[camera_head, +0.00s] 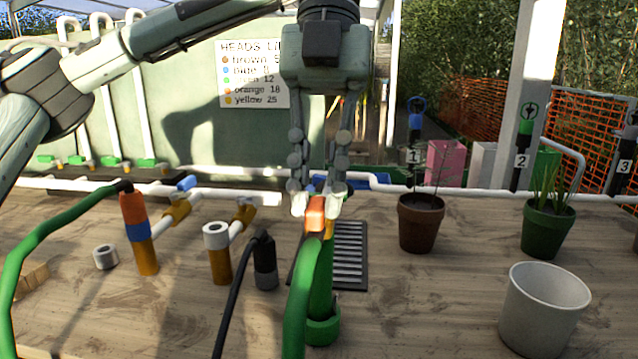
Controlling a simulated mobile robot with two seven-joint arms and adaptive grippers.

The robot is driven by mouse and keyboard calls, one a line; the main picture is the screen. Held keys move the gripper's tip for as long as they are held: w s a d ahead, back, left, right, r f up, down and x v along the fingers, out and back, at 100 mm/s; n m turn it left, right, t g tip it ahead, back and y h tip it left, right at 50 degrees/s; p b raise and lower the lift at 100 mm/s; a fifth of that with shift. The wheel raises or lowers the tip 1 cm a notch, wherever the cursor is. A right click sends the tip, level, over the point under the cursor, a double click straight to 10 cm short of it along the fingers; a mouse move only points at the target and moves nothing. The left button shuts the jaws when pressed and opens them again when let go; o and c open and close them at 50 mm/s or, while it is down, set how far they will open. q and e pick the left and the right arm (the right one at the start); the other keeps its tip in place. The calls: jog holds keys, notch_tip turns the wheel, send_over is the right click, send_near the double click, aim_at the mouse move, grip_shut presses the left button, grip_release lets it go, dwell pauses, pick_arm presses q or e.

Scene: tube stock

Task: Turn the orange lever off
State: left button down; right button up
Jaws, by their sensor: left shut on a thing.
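The orange lever (315,213) is a small orange block near the middle of the head view, above a green upright tube (322,285). My left gripper (317,200) reaches down from above, its fingertips closed around the lever. The fingers hide part of the lever, and its exact angle is hard to tell. A bit of yellow shows just beside it. A thick green hose (300,305) passes in front and hides the lower side. My right gripper is not in view.
A blue lever (187,183) sits on a yellow fitting at left, near an orange-and-blue tube (138,228). A dark grate (350,255) lies behind the green tube. A brown pot (421,228), a green pot (547,230) and a white pot (543,310) stand right.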

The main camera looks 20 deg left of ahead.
pick_arm(q)
jog(key=c, duration=1.5)
grip_release()
jog(key=shift+v, duration=6.05)
jog(key=shift+d+f, duration=0.1)
